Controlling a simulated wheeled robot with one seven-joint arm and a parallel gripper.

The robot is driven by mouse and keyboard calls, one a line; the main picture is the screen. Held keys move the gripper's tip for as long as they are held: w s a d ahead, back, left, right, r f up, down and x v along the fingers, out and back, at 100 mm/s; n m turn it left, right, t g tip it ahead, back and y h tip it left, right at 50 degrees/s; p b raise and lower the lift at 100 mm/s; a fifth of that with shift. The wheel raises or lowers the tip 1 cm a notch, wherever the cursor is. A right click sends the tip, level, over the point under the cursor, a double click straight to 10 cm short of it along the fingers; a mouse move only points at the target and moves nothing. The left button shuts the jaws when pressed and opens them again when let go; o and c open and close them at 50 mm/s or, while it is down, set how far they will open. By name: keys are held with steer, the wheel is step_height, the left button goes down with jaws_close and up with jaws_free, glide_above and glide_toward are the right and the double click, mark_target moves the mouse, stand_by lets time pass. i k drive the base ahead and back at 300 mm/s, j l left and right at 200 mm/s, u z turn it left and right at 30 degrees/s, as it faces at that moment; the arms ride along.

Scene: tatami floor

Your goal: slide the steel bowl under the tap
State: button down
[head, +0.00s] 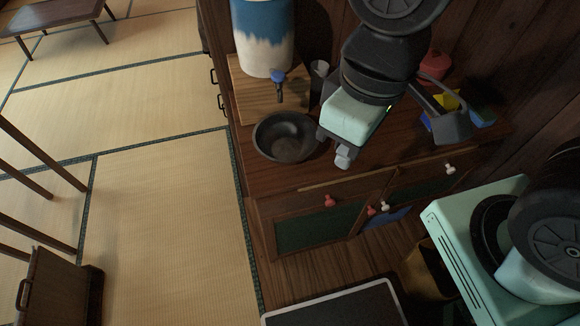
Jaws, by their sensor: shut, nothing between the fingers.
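The steel bowl (286,138), dark and round, stands upright on the wooden cabinet top (262,180) near its left front edge. The tap (279,84), with a blue top, juts from the base of a blue and white dispenser (262,40) on a wooden block (250,92). The bowl is in front of the tap, with its far rim close below the spout in the picture. My gripper (343,156) is shut and empty, just right of the bowl. I cannot tell whether it touches the rim.
A dark cup (319,80) stands behind the bowl, right of the dispenser. A red pot (435,65), a yellow item (446,102) and a blue item (482,116) are at the right back, partly behind my arm. Cabinet doors with red and white knobs (330,201) face front.

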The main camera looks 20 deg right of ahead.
mark_target(284, 138)
steer(key=k+j+u, duration=0.1)
steer(key=u, duration=0.2)
steer(key=k+j+u, duration=0.1)
steer(key=j+u, duration=0.25)
steer(key=k+u, duration=0.2)
steer(key=u, duration=0.2)
